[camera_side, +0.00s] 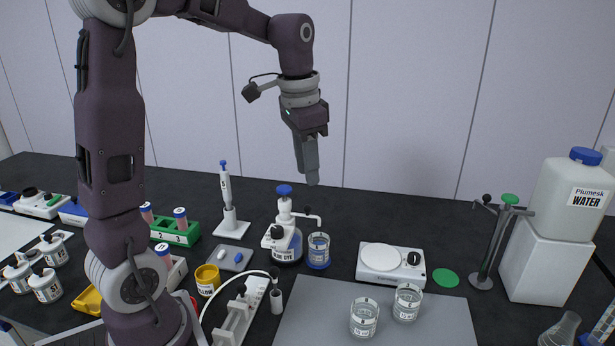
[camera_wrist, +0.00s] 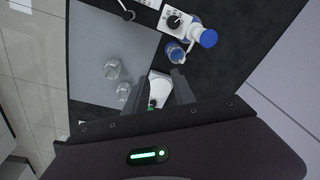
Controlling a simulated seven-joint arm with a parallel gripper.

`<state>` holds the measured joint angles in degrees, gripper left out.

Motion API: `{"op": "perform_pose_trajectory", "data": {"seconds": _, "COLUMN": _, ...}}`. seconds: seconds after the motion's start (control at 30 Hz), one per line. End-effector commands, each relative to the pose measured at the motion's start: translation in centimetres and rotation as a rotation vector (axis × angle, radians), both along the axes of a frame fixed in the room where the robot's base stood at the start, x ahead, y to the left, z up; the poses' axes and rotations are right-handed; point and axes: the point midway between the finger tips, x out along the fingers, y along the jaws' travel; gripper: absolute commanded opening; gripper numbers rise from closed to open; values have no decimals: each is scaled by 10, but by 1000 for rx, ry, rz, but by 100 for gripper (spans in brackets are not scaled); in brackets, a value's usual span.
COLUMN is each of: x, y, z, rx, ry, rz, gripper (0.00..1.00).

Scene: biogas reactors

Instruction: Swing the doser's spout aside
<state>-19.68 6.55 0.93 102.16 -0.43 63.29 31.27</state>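The doser (camera_side: 284,222) is a white pump head with a blue cap on a bottle of blue dye. Its thin spout (camera_side: 306,215), with a black knob, reaches right over a beaker (camera_side: 318,252) with blue contents. In the wrist view the doser's blue cap (camera_wrist: 208,38) is at the upper right, the beaker (camera_wrist: 175,53) beside it; the spout is hard to make out. My gripper (camera_side: 312,183) points down, empty, well above the doser and touching nothing. The wrist view shows its fingers (camera_wrist: 161,76) apart.
A white scale-like device (camera_side: 391,264) stands right of the beaker. Two clear beakers (camera_side: 364,318) (camera_side: 408,302) stand on a grey mat (camera_side: 300,325). A pipette stand (camera_side: 231,226) is left of the doser. A water container (camera_side: 570,200) is at far right. The air around my gripper is clear.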

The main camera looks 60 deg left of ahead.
Motion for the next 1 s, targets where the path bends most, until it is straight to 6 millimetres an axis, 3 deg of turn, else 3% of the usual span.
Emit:
{"op": "perform_pose_trajectory", "data": {"seconds": 0.03, "x": 18, "y": 24, "z": -16, "rx": -9, "ry": 46, "rz": -11, "gripper": 31}}
{"op": "perform_pose_trajectory", "data": {"seconds": 0.1, "x": 34, "y": 50, "z": -35, "rx": -22, "ry": 90, "rz": -40, "gripper": 31}}
{"op": "perform_pose_trajectory", "data": {"seconds": 0.23, "x": 48, "y": 75, "z": -55, "rx": -38, "ry": 131, "rz": -72, "gripper": 31}}
{"op": "perform_pose_trajectory", "data": {"seconds": 0.37, "x": 49, "y": 79, "z": -67, "rx": -41, "ry": 137, "rz": -79, "gripper": 31}}
{"op": "perform_pose_trajectory", "data": {"seconds": 0.7, "x": 49, "y": 78, "z": -125, "rx": -42, "ry": 137, "rz": -78, "gripper": 31}}
{"op": "perform_pose_trajectory", "data": {"seconds": 1.0, "x": 49, "y": 78, "z": -146, "rx": -40, "ry": 135, "rz": -78, "gripper": 31}}
